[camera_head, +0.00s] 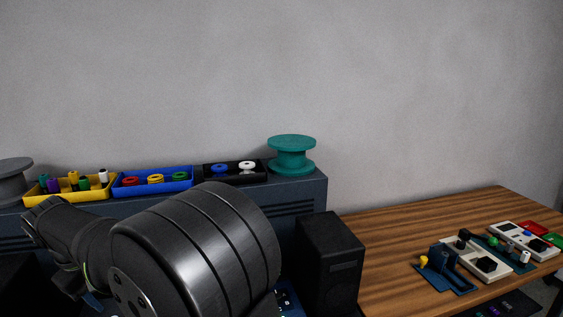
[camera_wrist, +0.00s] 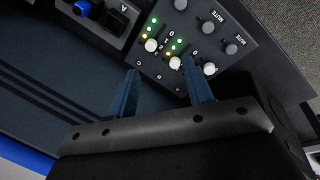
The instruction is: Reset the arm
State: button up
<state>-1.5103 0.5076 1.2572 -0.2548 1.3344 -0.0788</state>
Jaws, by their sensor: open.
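My gripper (camera_wrist: 162,92) shows in the wrist view with its two blue fingers apart and nothing between them. Its fingertips point toward a dark control panel (camera_wrist: 235,62) with white knobs, grey mute knobs and small green and orange lights. I cannot tell whether the fingertips touch the panel. In the head view my dark arm fills the lower left and mostly hides the gripper.
A dark cabinet (camera_head: 312,205) carries a yellow bin (camera_head: 70,195), a blue bin (camera_head: 152,186), a black tray (camera_head: 235,177) and a teal spool (camera_head: 291,160). A black box (camera_head: 330,262) stands beside a wooden table (camera_head: 400,235) holding several small devices at its right.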

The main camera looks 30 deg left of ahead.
jog(key=shift+o, duration=0.2)
jog(key=o, duration=1.1)
jog(key=w+d+m+g+y, duration=0.2)
jog(key=w+d+m+y, duration=0.15)
jog(key=w+m, duration=0.4)
jog(key=shift+m+y, duration=0.25)
jog(key=shift+m, duration=0.7)
jog(key=x, duration=0.6)
jog(key=s+x, duration=0.1)
jog(key=x, duration=0.3)
jog(key=shift+s+a+r, duration=0.1)
jog(key=shift+a, duration=0.25)
jog(key=shift+r, duration=0.1)
jog(key=v, duration=1)
jog(key=shift+s, duration=0.15)
